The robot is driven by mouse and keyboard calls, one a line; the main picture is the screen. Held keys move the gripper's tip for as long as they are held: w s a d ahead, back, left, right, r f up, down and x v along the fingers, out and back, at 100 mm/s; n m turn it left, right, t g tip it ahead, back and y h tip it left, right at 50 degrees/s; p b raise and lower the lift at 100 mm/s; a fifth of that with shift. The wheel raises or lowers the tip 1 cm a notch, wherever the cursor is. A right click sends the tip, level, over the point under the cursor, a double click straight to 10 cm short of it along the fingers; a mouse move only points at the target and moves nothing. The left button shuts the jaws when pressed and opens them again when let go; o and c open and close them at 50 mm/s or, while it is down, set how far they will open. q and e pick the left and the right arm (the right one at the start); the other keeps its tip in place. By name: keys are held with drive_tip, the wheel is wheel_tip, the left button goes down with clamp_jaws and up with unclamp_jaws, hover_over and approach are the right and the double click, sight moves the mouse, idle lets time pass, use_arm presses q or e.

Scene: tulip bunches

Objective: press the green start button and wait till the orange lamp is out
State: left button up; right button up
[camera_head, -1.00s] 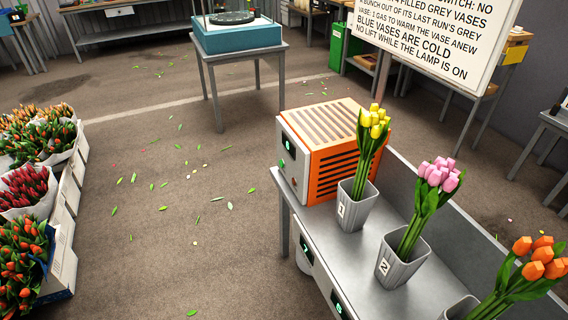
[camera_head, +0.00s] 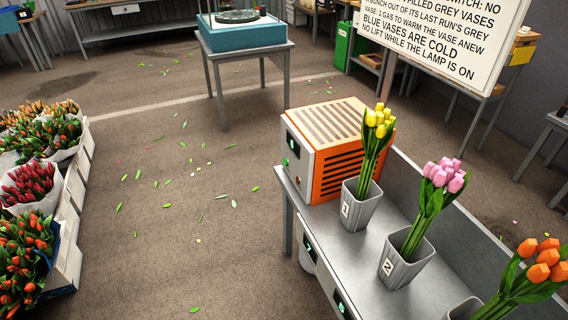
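An orange machine (camera_head: 338,170) with a slatted top and a pale front panel (camera_head: 298,160) stands at the far left end of a grey metal bench. The panel carries a small dark display (camera_head: 293,143) with a green figure. A small green spot, perhaps the start button (camera_head: 285,161), shows below it; it is too small to be sure. I cannot make out an orange lamp on the machine. Neither of my grippers is in view.
Grey vases of yellow (camera_head: 376,130), pink (camera_head: 440,185) and orange tulips (camera_head: 540,265) stand along the bench (camera_head: 345,250). A sign (camera_head: 440,40) hangs behind. Tulip crates line the left edge. The littered floor (camera_head: 180,230) between is open.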

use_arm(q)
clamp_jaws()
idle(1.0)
